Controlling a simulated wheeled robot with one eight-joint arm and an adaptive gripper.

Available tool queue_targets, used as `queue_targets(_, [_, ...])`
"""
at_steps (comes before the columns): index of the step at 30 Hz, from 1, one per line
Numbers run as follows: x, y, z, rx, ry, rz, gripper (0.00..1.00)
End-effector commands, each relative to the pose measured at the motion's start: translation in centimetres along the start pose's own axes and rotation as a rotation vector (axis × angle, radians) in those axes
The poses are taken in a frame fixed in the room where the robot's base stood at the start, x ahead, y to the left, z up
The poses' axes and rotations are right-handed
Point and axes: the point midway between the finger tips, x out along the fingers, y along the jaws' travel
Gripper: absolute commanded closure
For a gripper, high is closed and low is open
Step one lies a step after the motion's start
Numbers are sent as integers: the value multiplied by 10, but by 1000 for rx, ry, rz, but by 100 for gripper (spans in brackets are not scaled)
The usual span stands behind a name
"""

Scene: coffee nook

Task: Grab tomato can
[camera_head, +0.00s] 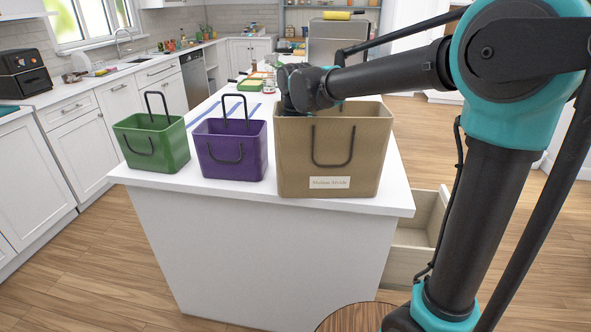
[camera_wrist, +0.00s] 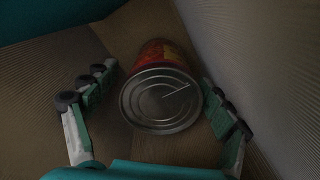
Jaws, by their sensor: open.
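In the wrist view the tomato can (camera_wrist: 158,100) stands out with its round silver lid toward the camera and a red and yellow label behind it. It is inside a brown container with ribbed walls. My gripper (camera_wrist: 161,101) is open, with one finger to the left of the can and one to the right. Gaps show between the fingers and the can. In the head view my arm reaches into the tan basket (camera_head: 372,150), and the can and my fingertips are hidden by its walls.
A purple basket (camera_head: 231,163) and a green basket (camera_head: 152,146) with raised handles stand left of the tan one on the white counter (camera_head: 300,203). Jars stand behind. An open drawer (camera_head: 413,238) sticks out at the counter's right side. A basket wall (camera_wrist: 255,70) is close on the right.

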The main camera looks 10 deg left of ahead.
Motion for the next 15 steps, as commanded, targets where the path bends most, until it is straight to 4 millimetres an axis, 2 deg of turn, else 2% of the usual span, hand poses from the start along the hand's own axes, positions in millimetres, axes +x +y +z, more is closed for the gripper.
queue_targets(4, [11,0,0,0,1,0,17])
queue_targets(11, [12,0,0,0,0,0,17])
queue_targets(15, [12,0,0,0,0,0,34])
